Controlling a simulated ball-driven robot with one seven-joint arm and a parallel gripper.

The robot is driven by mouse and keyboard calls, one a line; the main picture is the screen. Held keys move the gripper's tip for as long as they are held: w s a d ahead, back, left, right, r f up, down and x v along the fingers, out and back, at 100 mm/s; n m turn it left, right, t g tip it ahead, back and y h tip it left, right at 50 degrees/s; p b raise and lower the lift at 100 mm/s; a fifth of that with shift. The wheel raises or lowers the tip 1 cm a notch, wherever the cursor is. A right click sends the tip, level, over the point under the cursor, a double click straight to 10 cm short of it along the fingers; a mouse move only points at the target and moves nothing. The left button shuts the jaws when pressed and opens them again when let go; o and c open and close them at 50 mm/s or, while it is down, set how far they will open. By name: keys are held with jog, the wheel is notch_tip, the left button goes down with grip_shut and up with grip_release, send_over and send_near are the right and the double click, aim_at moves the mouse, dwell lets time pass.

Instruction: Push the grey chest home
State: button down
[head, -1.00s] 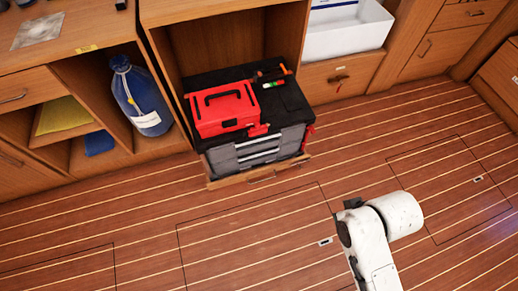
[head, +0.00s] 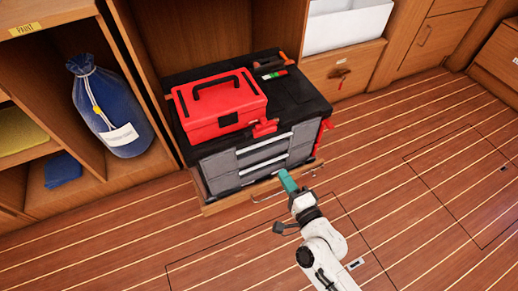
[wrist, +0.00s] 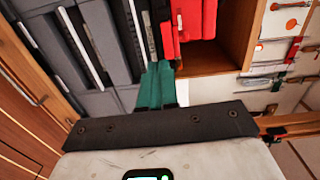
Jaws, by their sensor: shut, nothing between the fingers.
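The grey chest (head: 225,168) has a black top and drawers with pale handles. It sits in a wooden cabinet bay on a pulled-out wooden tray or drawer front (head: 225,201), its front standing out past the cabinet. In the wrist view its grey drawer front (wrist: 98,98) fills the upper left. My gripper (head: 286,177), with teal fingers, is shut and empty at the lower right of the chest front. In the wrist view the gripper (wrist: 156,80) points at the chest's face; whether the fingertips touch it I cannot tell.
A red toolbox (head: 218,106) and small tools (head: 268,66) lie on top of the chest. A blue bag (head: 108,108) stands in the left bay. A white bin (head: 347,22) sits at upper right. A metal handle (head: 283,190) sticks out below the chest. The plank floor in front is clear.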

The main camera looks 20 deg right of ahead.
aim_at(261, 136)
jog(key=shift+m, duration=0.3)
jog(key=w+b, duration=0.1)
jog(key=w, duration=1.3)
jog(key=shift+d+f, duration=0.1)
jog(key=shift+w+b, duration=0.2)
jog(key=shift+b, duration=0.25)
